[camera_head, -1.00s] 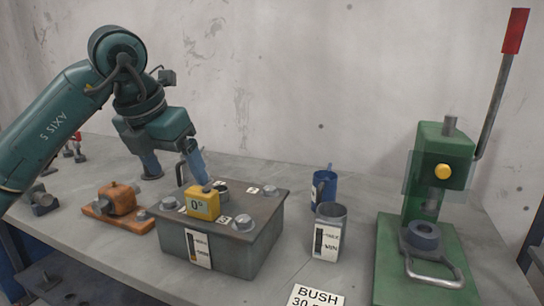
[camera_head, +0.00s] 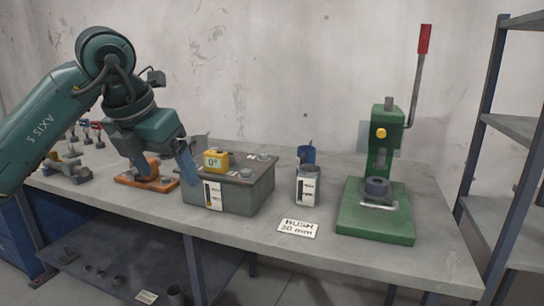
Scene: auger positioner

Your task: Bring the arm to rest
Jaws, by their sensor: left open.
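My left arm (camera_head: 40,130), teal and marked AXIS 5, reaches in from the left. My left gripper (camera_head: 168,174) points down at the left end of the grey box. Its two bluish fingers are spread apart, with nothing seen between them. One finger overlaps the orange fixture (camera_head: 130,180) in the picture, the other the left edge of the grey box (camera_head: 240,198). Whether either touches is not clear. The yellow block (camera_head: 216,161) marked 0° sits on the box top. My right gripper is out of view.
A green lever press (camera_head: 375,222) stands farther right. A BUSH 20 mm card (camera_head: 298,228) lies in front. A shelf rack (camera_head: 520,130) is at far right. The bench front is mostly clear.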

